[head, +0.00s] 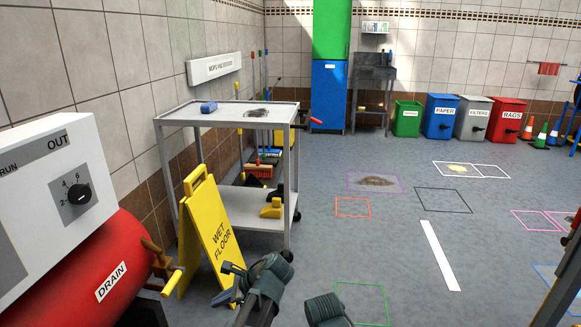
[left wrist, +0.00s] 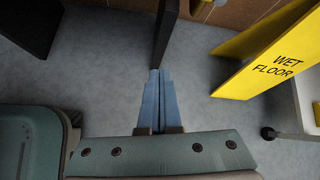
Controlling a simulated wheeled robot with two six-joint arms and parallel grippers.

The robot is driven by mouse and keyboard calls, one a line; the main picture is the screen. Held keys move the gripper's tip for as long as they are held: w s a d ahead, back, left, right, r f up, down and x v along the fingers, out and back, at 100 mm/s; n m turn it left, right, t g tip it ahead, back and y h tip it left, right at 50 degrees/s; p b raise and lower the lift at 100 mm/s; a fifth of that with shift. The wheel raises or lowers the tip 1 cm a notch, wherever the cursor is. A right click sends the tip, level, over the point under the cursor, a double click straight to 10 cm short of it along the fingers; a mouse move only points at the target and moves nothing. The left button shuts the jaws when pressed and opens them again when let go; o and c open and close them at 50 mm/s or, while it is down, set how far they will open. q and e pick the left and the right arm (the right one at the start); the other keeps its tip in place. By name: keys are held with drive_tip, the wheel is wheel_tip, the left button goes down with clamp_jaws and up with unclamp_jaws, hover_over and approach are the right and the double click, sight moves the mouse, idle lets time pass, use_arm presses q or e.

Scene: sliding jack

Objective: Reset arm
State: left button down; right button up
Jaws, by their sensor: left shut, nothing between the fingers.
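My left gripper (head: 228,296) is low in the head view, beside the foot of the yellow wet floor sign (head: 214,232). In the left wrist view its two blue fingers (left wrist: 156,88) are pressed together with nothing between them. They point down toward the grey floor, and a dark post (left wrist: 165,35) stands just past their tips. The wet floor sign (left wrist: 275,55) is to the right in the left wrist view, apart from the fingers. My right gripper is not seen; only a green and dark part of an arm shows at the bottom of the head view.
A grey cart (head: 228,112) with a blue sponge (head: 208,107) on top stands behind the sign. A red drain tank (head: 105,275) and white control box (head: 50,200) are at the left. Coloured bins (head: 440,116) line the back wall. The marked floor (head: 400,245) to the right is largely clear.

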use_arm(q)
drive_tip(key=s+d+f+n+g+h+p, duration=0.15)
drive_tip(key=s+d+n+h, duration=0.25)
drive_tip(key=s+d+n, duration=0.4)
drive_tip(key=s+d+f+n+h, duration=0.35)
drive_tip(key=s+d, duration=0.25)
drive_tip(key=d, duration=0.3)
wheel_tip(320, 180, up, 38)
drive_tip(key=p, duration=3.8)
drive_tip(key=shift+w+n+h, duration=0.15)
drive_tip(key=shift+n+h, duration=0.2)
drive_tip(key=shift+n, duration=0.1)
